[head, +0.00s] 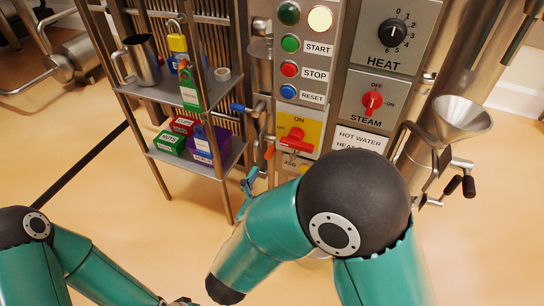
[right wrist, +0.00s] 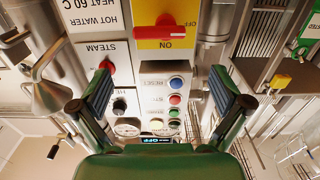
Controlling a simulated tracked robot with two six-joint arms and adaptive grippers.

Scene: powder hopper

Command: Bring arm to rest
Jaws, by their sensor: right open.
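My right arm rises from the bottom of the head view, with its dark elbow in front of the control panel (head: 303,100). Its forearm slopes down and left, and the head view does not show the gripper clearly. In the right wrist view my right gripper (right wrist: 160,88) is open, its two fingers wide apart with nothing between them. Past the fingers, the panel appears upside down, with the red switch (right wrist: 166,32) on its yellow plate. My left arm is bent at the lower left of the head view; its gripper is out of frame.
A shelf rack (head: 190,92) holds a metal jug (head: 142,60), padlocks and several coloured boxes. The red switch (head: 296,140) and steam knob (head: 372,102) face me. A steel funnel (head: 462,118) stands right of my elbow. Floor (head: 100,190) is open below the rack.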

